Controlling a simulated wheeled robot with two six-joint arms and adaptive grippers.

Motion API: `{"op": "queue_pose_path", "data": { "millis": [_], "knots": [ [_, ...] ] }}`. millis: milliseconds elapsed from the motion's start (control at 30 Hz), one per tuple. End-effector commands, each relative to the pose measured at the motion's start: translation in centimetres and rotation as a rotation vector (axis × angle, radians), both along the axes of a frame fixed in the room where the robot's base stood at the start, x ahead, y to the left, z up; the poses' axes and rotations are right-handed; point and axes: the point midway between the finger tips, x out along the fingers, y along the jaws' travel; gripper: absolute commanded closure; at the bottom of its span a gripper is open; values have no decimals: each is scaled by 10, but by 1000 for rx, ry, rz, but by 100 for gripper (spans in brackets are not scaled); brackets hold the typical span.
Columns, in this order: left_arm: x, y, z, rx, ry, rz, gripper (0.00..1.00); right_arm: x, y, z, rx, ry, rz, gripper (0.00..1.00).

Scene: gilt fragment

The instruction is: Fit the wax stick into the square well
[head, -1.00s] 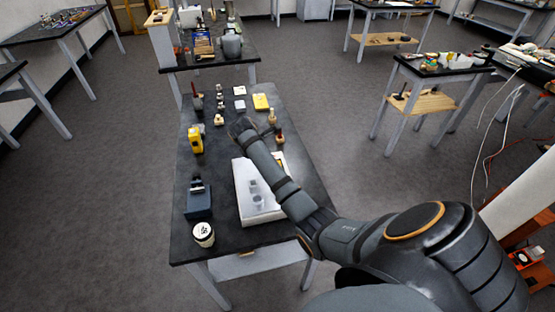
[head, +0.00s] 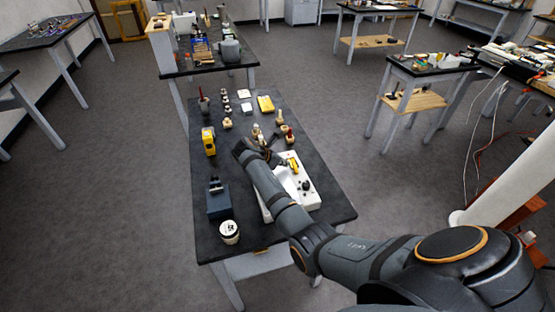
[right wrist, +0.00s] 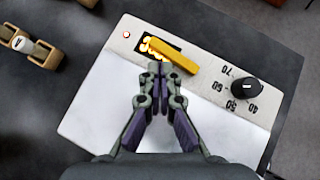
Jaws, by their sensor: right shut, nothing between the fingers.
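A yellow stick (right wrist: 172,55), which looks like the wax stick, lies tilted on the white box (right wrist: 95,115), partly over a dark rectangular patch (right wrist: 148,45) with bright yellow marks. It also shows in the head view (head: 292,163). My right gripper (right wrist: 158,68) is shut and empty above the box, its fingertips beside the stick's near side. In the head view the right gripper (head: 277,160) is small, at the end of the bent wrist. I cannot make out the square well now; my arm and fingers cover part of the box. My left gripper is not in view.
The box has a black dial (right wrist: 246,89) with numbers. On the dark table (head: 245,240) stand a blue-grey block (head: 218,201), a white jar (head: 229,231), a yellow tool (head: 209,141) and several small wooden-based pieces near the back. The table's front right is clear.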

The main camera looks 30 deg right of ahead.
Motion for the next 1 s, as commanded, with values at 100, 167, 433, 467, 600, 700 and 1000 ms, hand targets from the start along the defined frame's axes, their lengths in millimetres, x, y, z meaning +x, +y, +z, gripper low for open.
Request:
{"op": "queue_pose_path", "data": {
  "millis": [100,167,433,467,600,700,1000],
  "knots": [
    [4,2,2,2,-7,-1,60,2,-10,-9,0,1,0,100],
    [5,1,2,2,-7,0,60,3,-12,-12,0,1,0,100],
    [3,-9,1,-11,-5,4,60,4,-14,-15,1,-1,0,100],
    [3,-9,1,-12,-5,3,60,4,-14,-15,1,-1,0,100],
    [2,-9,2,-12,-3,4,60,4,-17,-14,0,-1,0,100],
    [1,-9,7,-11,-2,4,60,7,-28,-12,-1,0,-1,100],
    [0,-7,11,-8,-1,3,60,11,-45,-15,1,-1,0,100]
  ]
}}
